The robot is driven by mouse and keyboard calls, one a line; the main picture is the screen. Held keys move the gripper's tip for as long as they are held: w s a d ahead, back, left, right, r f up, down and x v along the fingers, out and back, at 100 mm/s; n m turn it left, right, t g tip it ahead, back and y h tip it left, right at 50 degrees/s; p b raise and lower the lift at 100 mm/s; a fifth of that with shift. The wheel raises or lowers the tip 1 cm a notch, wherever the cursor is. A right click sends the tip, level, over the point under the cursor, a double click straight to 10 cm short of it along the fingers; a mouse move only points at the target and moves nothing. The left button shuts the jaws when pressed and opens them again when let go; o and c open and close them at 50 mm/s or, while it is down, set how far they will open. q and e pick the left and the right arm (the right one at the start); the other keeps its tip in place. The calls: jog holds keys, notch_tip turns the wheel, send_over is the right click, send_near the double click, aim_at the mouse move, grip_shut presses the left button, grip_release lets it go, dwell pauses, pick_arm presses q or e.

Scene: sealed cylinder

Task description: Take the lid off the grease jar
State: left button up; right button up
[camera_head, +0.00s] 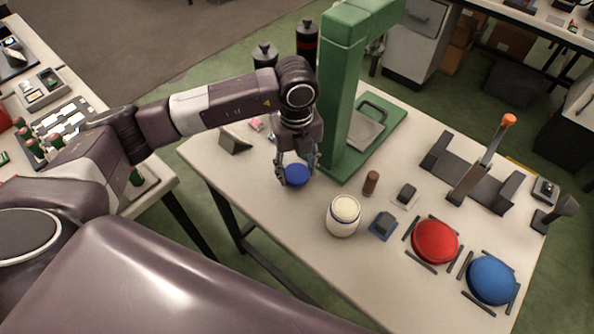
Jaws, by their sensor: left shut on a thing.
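The grease jar (341,224) stands upright on the table, a white jar with a pale cream top surface showing and no lid on it. My left gripper (297,168) points down behind and to the left of the jar. It is shut on the round blue lid (297,175), which is apart from the jar. I cannot tell whether the lid touches the table. My right gripper is out of view.
A green press (342,100) stands just right of my left gripper. A brown cylinder (371,183), a small dark block on a blue pad (383,225), a red disc (435,241) and a blue disc (492,280) lie right of the jar. The table's front left is clear.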

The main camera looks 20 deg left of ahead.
pick_arm(q)
jog(key=shift+f, duration=0.7)
jog(key=shift+f, duration=0.15)
jog(key=o, duration=1.3)
